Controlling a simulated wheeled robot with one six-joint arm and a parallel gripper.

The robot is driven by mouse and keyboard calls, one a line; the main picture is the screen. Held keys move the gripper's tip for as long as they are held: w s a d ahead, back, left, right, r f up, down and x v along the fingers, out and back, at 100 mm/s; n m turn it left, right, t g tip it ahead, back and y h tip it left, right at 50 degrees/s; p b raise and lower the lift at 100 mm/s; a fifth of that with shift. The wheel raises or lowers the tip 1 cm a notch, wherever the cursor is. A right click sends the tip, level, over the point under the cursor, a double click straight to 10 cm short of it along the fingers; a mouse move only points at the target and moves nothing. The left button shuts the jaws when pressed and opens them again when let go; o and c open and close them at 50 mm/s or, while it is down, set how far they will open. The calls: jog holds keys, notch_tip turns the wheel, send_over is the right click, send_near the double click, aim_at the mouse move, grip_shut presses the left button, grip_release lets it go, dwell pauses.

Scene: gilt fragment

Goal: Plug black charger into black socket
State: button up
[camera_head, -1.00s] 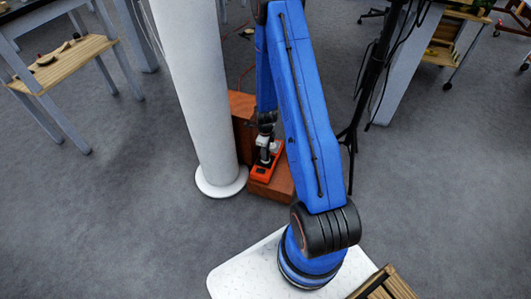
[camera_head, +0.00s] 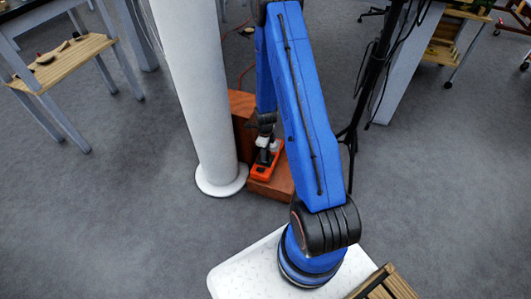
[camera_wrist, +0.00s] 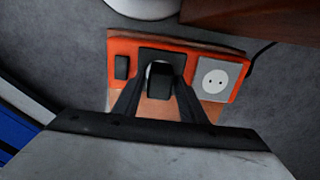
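In the wrist view, an orange power strip (camera_wrist: 178,49) holds a black socket (camera_wrist: 161,55) in its middle and a white socket (camera_wrist: 215,80) at its right. The strip also shows in the head view (camera_head: 262,173), on a reddish-brown block. My gripper (camera_wrist: 160,88) points at the black socket, one dark finger on each side of the black charger (camera_wrist: 160,80), and looks shut on it. The charger lines up in front of the black socket and hides part of it. I cannot tell whether its prongs are in. My gripper is small and partly hidden in the head view (camera_head: 265,143).
A black switch (camera_wrist: 122,66) is at the strip's left end. A white column (camera_head: 205,110) stands close to the left of the strip. A dark stand (camera_head: 352,135) is to the right. A brown box (camera_head: 241,105) is behind. Open grey floor lies at left and right.

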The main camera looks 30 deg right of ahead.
jog(key=shift+o, duration=0.7)
jog(key=shift+r, duration=0.6)
notch_tip(320, 180, up, 16)
jog(key=shift+r, duration=0.15)
